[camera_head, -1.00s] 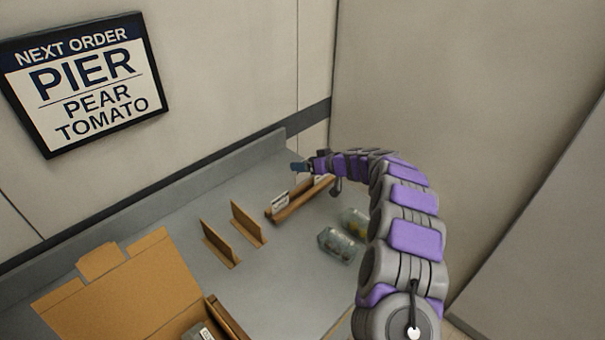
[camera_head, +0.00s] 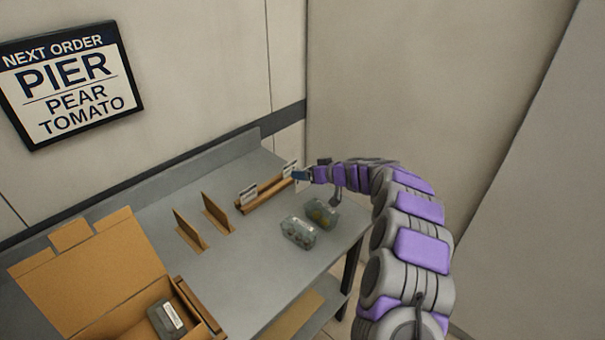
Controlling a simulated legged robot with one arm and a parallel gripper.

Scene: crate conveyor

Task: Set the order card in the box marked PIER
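A wooden card rack (camera_head: 262,198) stands toward the back right of the table. A white card (camera_head: 247,194) stands at its left end and another white card (camera_head: 289,169) at its right end; their print is too small to read. My gripper (camera_head: 299,174) is at the rack's right end, beside or at the right card. Whether its fingers are apart or closed on that card cannot be made out. An open cardboard box (camera_head: 98,277) with its lid raised is at the lower left. A dark labelled pack (camera_head: 166,318) lies in it. No PIER marking shows on the box.
A wall sign (camera_head: 70,82) reads NEXT ORDER, PIER, PEAR, TOMATO. Two brown upright dividers (camera_head: 190,231) (camera_head: 216,214) stand between box and rack. The grey table (camera_head: 245,265) is clear in front of the dividers.

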